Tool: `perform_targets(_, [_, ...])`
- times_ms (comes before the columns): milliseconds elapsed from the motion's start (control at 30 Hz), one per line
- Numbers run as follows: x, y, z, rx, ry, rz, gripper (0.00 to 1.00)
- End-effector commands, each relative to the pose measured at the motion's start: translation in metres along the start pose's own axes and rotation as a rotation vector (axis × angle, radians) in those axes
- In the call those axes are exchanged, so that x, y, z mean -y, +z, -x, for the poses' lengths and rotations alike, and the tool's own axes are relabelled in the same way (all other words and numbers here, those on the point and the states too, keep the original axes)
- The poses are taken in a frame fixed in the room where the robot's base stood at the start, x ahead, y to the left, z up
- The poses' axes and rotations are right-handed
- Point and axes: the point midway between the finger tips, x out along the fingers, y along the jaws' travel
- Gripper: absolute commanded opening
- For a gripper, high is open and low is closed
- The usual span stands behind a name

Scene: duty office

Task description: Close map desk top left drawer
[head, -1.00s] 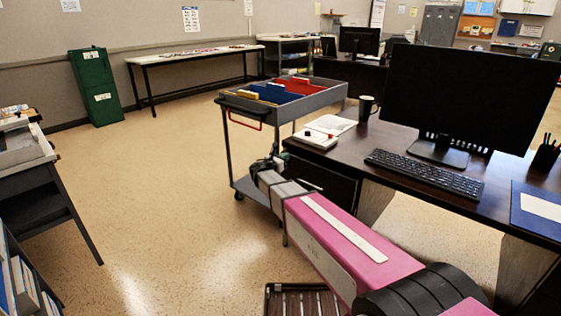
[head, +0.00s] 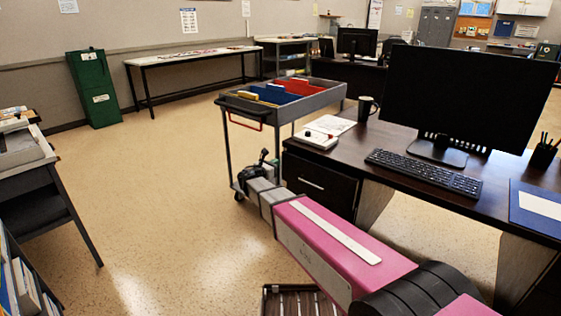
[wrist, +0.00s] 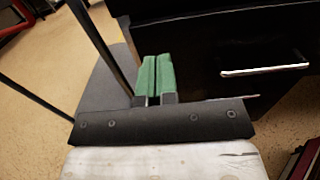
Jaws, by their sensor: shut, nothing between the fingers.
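The dark map desk (head: 400,150) stands at the right in the head view. Its upper left drawer front (head: 325,190) has a silver handle (head: 312,184). In the wrist view the drawer front (wrist: 225,50) and its handle (wrist: 265,69) are at the right. I cannot tell how far this drawer stands out. My gripper (wrist: 154,72) has green fingers that are shut and empty. They are left of the handle in the wrist view, near the drawer's left side, and I see no clear contact. In the head view my gripper (head: 264,160) is left of the desk front.
A grey cart (head: 300,100) with blue and red folders stands close behind my gripper. A monitor (head: 455,95), keyboard (head: 425,172), mug (head: 367,107) and white device (head: 316,138) are on the desk. A slatted item (head: 300,300) lies low in front. The floor at left is open.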

Motion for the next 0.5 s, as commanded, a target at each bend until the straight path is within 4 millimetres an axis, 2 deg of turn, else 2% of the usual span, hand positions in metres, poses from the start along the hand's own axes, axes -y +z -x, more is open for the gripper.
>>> perform_targets(33, [0.001, 0.001, 0.012, 0.0, 0.001, 0.0, 0.0])
perform_targets(200, [0.001, 0.0, 0.042, -0.001, 0.001, 0.0, 0.0])
perform_targets(367, [0.001, 0.0, 0.059, -0.001, -0.001, 0.0, 0.0])
perform_targets(400, [0.0, 0.0, 0.061, -0.001, -0.001, 0.0, 0.07])
perform_targets(500, [0.002, -0.001, 0.064, -0.003, -0.005, -0.018, 0.35])
